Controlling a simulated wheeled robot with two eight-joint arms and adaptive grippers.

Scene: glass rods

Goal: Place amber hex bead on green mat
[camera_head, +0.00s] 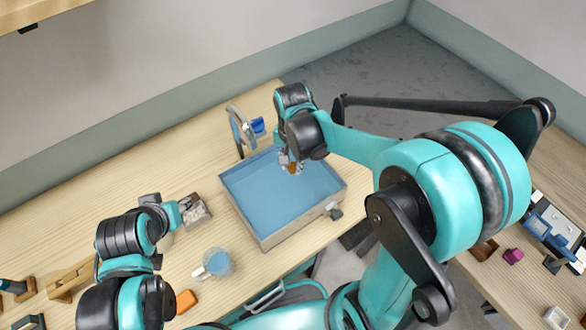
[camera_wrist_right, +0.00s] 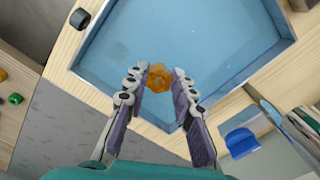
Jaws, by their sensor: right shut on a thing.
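The amber hex bead (camera_wrist_right: 159,78) is held between the fingertips of my right gripper (camera_wrist_right: 158,80) in the right wrist view. In the head view the bead (camera_head: 293,168) shows small and orange under my right gripper (camera_head: 290,163), over the blue-filled tray. How high it is above the blue surface I cannot tell. My left gripper (camera_head: 187,206) is by a small box of pale pieces at the left; its finger opening is too small to tell. I cannot make out a green mat in either view.
The tray (camera_head: 247,221) has raised grey walls. A beaker of blue liquid (camera_head: 217,262), the small box (camera_head: 196,212) and an orange block (camera_head: 186,300) stand left of it. A stand with a blue part (camera_head: 257,126) is behind. Bare tabletop (camera_head: 80,200) lies at the far left.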

